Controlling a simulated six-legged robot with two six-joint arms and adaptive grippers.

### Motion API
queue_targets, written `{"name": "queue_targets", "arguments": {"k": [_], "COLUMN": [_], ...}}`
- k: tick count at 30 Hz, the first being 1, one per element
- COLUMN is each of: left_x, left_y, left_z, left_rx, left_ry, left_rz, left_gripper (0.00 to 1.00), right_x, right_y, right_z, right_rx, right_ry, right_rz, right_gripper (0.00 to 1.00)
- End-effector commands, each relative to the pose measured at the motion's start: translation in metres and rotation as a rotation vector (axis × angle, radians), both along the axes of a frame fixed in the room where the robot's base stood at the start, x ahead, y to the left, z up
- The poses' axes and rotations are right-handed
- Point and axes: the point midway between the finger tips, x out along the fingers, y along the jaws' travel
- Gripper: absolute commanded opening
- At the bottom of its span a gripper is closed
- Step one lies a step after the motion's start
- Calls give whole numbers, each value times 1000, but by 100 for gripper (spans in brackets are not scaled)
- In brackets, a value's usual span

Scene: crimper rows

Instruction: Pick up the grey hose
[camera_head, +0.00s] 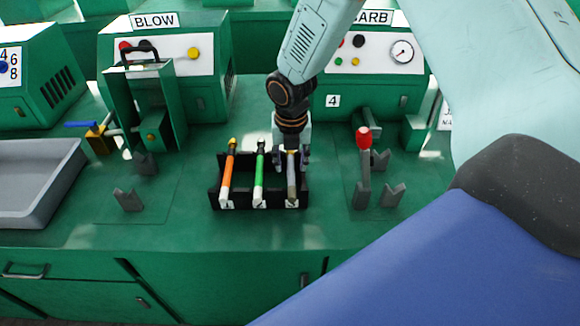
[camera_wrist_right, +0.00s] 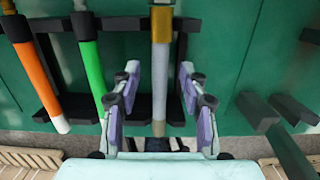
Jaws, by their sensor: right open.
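The grey hose (camera_head: 292,178) is the rightmost of three in a black rack (camera_head: 243,205) on the green bench. In the right wrist view the grey hose (camera_wrist_right: 160,75), with a brass-coloured collar, runs between the fingers of my right gripper (camera_wrist_right: 161,95). The fingers are open, one on each side of it, with gaps showing. In the head view my right gripper (camera_head: 292,160) is over the upper part of the grey hose and partly hides it. An orange hose (camera_head: 228,172) and a green hose (camera_head: 259,175) lie to its left. My left gripper is not seen.
A red-knobbed lever (camera_head: 364,160) and grey V-shaped supports (camera_head: 393,195) stand right of the rack. A grey tray (camera_head: 50,205) and a blue-handled valve (camera_head: 98,132) are at the left. Bench surface before the rack is clear.

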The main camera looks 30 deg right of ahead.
Motion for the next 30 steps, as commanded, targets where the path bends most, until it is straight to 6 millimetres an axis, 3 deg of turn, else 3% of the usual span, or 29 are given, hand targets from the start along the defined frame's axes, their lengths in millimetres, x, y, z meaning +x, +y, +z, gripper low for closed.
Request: {"name": "queue_targets", "arguments": {"k": [7, 22, 30], "left_x": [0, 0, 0], "left_y": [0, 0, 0], "left_z": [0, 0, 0], "left_rx": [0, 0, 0], "left_ry": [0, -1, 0], "left_rz": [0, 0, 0], "left_gripper": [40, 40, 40], "right_x": [3, 3, 3], "right_y": [0, 0, 0], "right_z": [-2, -1, -1], "right_rx": [-1, 0, 0], "right_ry": [-1, -1, -1], "right_rz": [0, -1, -1], "right_gripper": [43, 2, 0]}}
